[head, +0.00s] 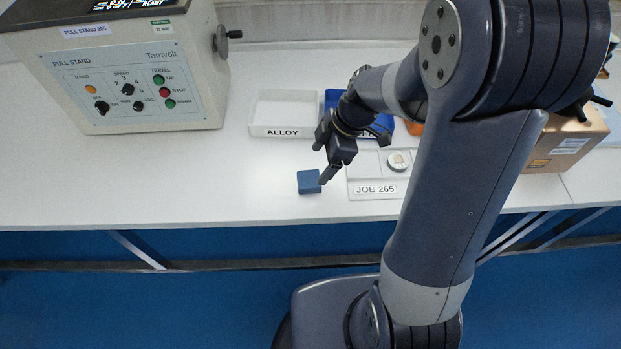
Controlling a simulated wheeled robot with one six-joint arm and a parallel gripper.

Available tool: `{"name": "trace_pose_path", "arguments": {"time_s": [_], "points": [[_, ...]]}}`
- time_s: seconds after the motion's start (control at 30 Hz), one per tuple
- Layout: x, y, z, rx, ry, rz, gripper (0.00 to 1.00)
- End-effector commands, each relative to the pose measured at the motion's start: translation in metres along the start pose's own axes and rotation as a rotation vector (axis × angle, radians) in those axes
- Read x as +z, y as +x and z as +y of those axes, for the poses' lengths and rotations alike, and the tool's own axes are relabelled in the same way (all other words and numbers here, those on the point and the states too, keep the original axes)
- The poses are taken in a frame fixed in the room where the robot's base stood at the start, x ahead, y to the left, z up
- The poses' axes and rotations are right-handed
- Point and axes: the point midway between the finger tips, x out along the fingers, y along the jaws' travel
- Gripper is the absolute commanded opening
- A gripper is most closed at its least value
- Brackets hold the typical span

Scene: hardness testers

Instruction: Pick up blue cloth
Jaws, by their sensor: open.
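A small blue block-like item (308,182), which looks like the folded blue cloth, lies on the white bench left of the JOB 265 tray. My gripper (324,166) is just above and to the right of it, pointing down. One finger reaches down near the right edge of the blue item; I cannot tell whether it touches. The jaws are open, and nothing shows between them. My arm hides part of the bench to the right.
A white ALLOY tray (286,112) and a blue bin (333,97) stand behind. The JOB 265 tray (365,188) holds a round piece (398,161). A pull stand machine (130,80) is at left, a cardboard box (570,140) at right. The bench left of the blue item is clear.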

Motion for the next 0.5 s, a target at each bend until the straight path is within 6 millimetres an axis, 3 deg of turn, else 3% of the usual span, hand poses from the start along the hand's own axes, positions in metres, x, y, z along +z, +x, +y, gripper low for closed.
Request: {"name": "trace_pose_path", "arguments": {"time_s": [0.5], "points": [[0.004, 0.053, -0.002, -0.004, 0.003, -0.001, 0.76]]}}
